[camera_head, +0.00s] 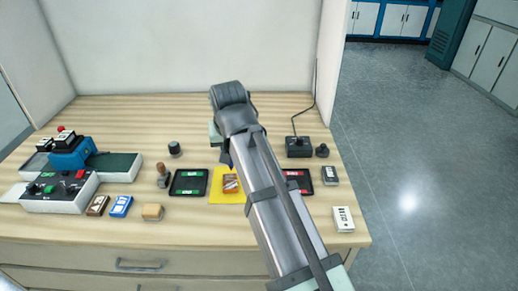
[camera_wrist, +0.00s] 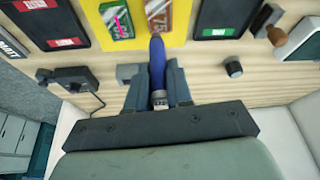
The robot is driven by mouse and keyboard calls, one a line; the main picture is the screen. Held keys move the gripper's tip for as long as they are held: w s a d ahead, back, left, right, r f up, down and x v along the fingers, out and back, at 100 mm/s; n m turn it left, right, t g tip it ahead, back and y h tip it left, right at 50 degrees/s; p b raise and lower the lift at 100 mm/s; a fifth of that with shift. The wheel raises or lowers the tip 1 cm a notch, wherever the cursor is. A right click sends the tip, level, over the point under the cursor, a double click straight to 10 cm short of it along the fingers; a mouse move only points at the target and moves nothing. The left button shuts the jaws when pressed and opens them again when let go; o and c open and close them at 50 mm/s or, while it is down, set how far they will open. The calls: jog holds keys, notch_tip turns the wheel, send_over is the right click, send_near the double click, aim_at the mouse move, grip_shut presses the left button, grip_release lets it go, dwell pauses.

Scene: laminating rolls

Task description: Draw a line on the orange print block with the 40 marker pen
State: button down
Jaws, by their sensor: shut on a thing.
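The orange print block (camera_head: 231,184) lies on a yellow sheet (camera_head: 214,200) in the head view. It also shows at the top of the wrist view (camera_wrist: 165,13). My gripper (camera_wrist: 157,100) is shut on a blue marker pen (camera_wrist: 157,68), which points toward the orange block. The pen's tip is near the block's close edge; I cannot tell whether they touch. No number can be read on the pen. A green print block (camera_wrist: 116,20) with a pink mark lies beside the orange one; my arm hides it in the head view.
Black pads with a green label (camera_head: 188,182) and a red label (camera_head: 303,181) flank the sheet. A wooden-handled stamp (camera_head: 162,175) and a black knob (camera_head: 175,149) stand left. A joystick box (camera_head: 299,147) stands right. A control box (camera_head: 60,192) is far left.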

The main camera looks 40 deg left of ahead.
jog(key=shift+s+a+n, duration=0.35)
jog(key=shift+a+n, duration=0.15)
send_over(230, 181)
jog(key=s+d, duration=0.1)
jog(key=shift+s+d+f, duration=0.1)
jog(key=shift+f, duration=1.4)
jog(key=shift+s+d+f, duration=0.1)
jog(key=shift+f, duration=1.4)
jog(key=shift+f, duration=0.35)
jog(key=shift+w+a, duration=0.15)
jog(key=shift+w+a, duration=0.15)
jog(key=shift+a, duration=0.05)
jog(key=shift+w+a, duration=0.15)
jog(key=shift+w+a, duration=0.15)
jog(key=shift+a, duration=0.05)
